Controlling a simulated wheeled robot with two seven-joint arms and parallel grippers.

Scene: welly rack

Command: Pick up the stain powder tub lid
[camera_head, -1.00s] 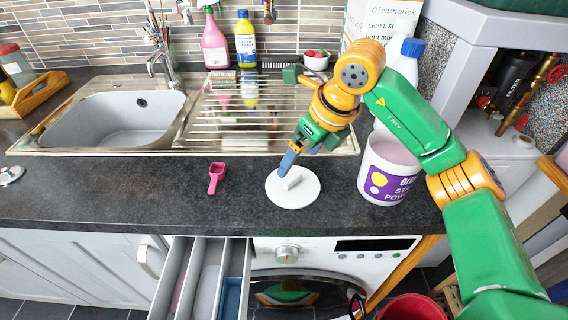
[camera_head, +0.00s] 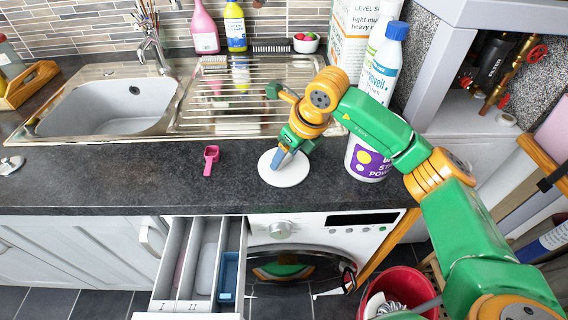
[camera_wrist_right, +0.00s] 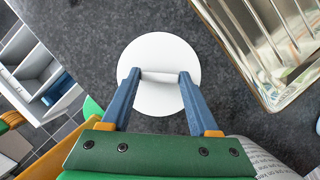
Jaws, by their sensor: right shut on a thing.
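The stain powder tub lid (camera_head: 284,174) is a white disc with a raised bar handle, lying on or just above the dark worktop; I cannot tell which. My right gripper (camera_head: 281,158) comes down over it, its blue fingers closed on the bar handle. In the right wrist view the lid (camera_wrist_right: 158,98) shows below the two fingertips of the gripper (camera_wrist_right: 159,76), with the handle between them. The white stain powder tub (camera_head: 366,161), with a purple label, stands right of the lid, partly behind my arm. My left gripper is not in view.
A pink scoop (camera_head: 210,160) lies left of the lid. The sink (camera_head: 108,108) and steel drainer (camera_head: 203,110) are behind. A white bottle with blue cap (camera_head: 384,66) stands behind the tub. An open drawer (camera_head: 202,262) and a red bucket (camera_head: 405,284) are below the worktop's front edge.

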